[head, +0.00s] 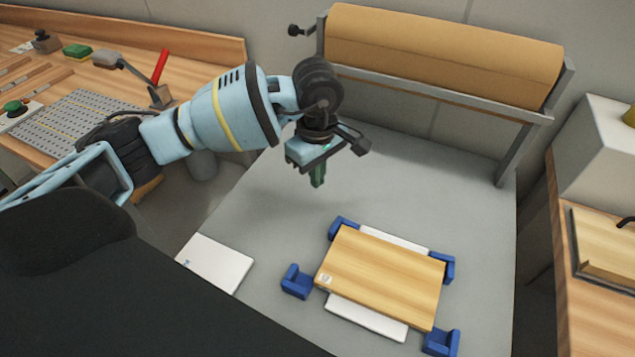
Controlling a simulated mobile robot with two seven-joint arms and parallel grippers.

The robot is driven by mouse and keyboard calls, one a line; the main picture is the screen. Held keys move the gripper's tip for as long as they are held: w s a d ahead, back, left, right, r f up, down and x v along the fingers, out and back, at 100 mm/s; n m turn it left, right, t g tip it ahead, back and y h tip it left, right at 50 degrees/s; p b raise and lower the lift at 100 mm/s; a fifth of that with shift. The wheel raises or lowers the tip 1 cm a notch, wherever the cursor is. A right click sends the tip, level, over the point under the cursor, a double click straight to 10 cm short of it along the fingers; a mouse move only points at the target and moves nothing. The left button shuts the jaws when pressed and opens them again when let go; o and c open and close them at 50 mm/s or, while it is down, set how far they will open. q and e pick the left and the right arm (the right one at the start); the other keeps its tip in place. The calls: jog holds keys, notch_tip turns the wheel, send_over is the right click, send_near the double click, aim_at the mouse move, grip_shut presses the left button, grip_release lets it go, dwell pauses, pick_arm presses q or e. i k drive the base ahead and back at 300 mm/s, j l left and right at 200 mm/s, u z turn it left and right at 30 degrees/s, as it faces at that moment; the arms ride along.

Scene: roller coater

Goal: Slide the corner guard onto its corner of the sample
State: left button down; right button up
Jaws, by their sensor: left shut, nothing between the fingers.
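The sample is a light wooden panel (385,277) with a small label near its left corner, lying on white padding. Several blue corner guards are around it. One guard (296,282) stands on the table just left of the panel's near-left corner, with a small gap. Guards sit at the far-left corner (343,223) and the far-right corner (449,268). Another guard (441,342) is at the near-right corner; I cannot tell how fully it is seated. My left gripper (318,180) is shut and empty, pointing down above the table behind the panel. My right gripper is out of view.
A grey table (400,175) carries the sample, with free room behind it. A white sheet (215,263) lies at the left. A brown paper roll (440,55) hangs on a metal frame at the back. Wooden benches flank both sides.

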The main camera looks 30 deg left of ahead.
aim_at(299, 282)
jog(key=k, duration=1)
